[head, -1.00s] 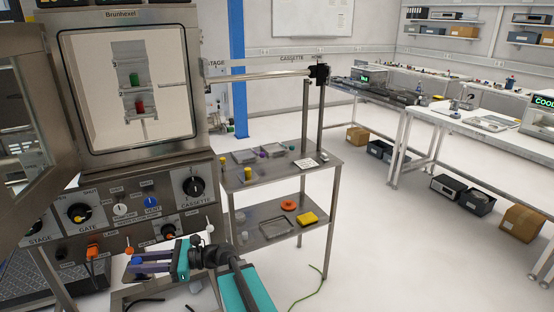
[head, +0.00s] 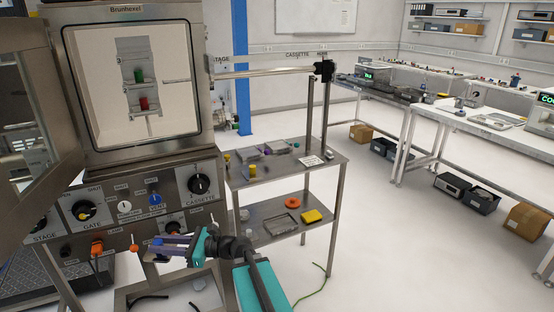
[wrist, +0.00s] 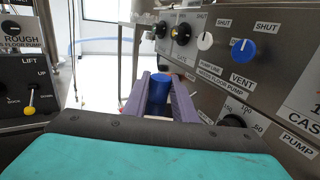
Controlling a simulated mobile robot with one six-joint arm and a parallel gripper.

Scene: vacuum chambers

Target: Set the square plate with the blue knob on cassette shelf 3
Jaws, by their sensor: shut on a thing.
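My gripper (head: 170,243) is low in front of the chamber's control panel. Its purple fingers (wrist: 160,98) are shut on a blue knob (wrist: 158,92), which stands upright between them; it also shows in the head view (head: 157,241). The cassette (head: 137,58) stands inside the open chamber (head: 90,100), above and to the left of my gripper. It bears a green-knobbed piece (head: 139,76) above a red-knobbed piece (head: 144,103).
The chamber door (head: 40,120) stands open at left. Knobs and switches stick out of the panel (head: 125,200) close to my gripper. A metal rod (head: 265,72) runs right from the chamber, above a two-tier cart (head: 285,172) with small parts.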

